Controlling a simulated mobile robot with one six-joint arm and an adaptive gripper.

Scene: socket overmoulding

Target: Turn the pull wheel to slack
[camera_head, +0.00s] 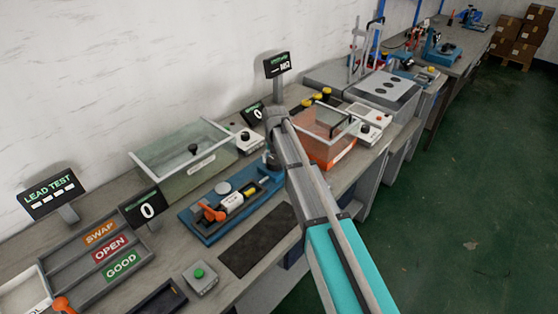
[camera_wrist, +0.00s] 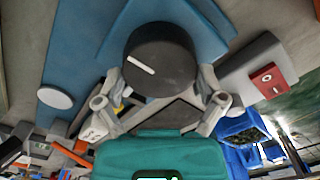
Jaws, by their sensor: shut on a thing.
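The pull wheel (camera_wrist: 165,72) is a round black knob with a white line on its face, in the upper middle of the wrist view. It sits on a blue base (camera_wrist: 80,50). The white line slants slightly down to the right. My gripper (camera_wrist: 161,82) is shut on the wheel, with one grey finger on each side. In the head view my gripper (camera_head: 271,162) is at the right end of the blue fixture (camera_head: 192,222), and my arm and gripper hide the wheel there.
The blue fixture also carries an orange handle (camera_head: 212,214) and a pale disc (camera_head: 223,188). A glass tank (camera_head: 190,165) stands behind it and an orange-filled tank (camera_head: 325,140) to the right. A dark mat (camera_head: 255,243) lies in front. Display signs (camera_head: 277,65) stand along the bench.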

